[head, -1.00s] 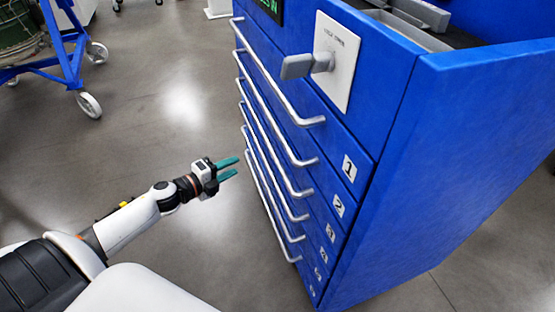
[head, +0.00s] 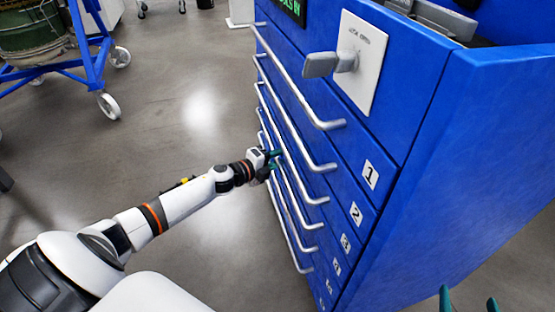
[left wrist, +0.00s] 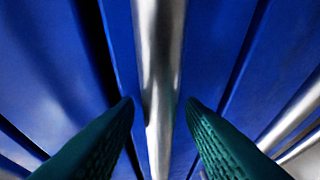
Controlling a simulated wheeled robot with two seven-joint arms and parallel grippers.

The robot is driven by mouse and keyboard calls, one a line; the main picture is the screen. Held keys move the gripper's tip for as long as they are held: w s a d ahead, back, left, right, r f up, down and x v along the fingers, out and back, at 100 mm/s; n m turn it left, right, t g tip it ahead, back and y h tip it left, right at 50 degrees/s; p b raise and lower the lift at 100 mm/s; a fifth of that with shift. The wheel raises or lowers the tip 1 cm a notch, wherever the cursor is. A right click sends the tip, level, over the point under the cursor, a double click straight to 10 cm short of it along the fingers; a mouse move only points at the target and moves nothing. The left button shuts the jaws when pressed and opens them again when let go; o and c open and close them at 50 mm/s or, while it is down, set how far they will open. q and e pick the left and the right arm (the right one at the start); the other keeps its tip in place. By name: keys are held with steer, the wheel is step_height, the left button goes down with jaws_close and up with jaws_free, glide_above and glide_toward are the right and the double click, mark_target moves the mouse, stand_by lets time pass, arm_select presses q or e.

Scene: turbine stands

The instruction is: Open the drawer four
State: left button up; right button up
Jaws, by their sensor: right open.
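The blue cabinet (head: 440,190) has a stack of drawers with silver bar handles and number labels. The label of drawer four (head: 337,267) is low on its front edge. My left gripper (head: 274,158) is at the lower handles in the head view. In the left wrist view, its two teal fingers (left wrist: 160,101) are on either side of a silver handle (left wrist: 158,60), with small gaps. It may be drawer four's handle, but the gripper hides part of it. The drawers look closed. My right gripper (head: 468,297) is open and empty at the bottom right, in front of the cabinet side.
Other handles run close above and below my left gripper. A blue wheeled stand (head: 88,60) is at the upper left. Grey floor (head: 170,140) left of the cabinet is clear.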

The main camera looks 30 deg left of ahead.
arm_select(q)
steer(key=shift+c, duration=0.4)
jaws_close()
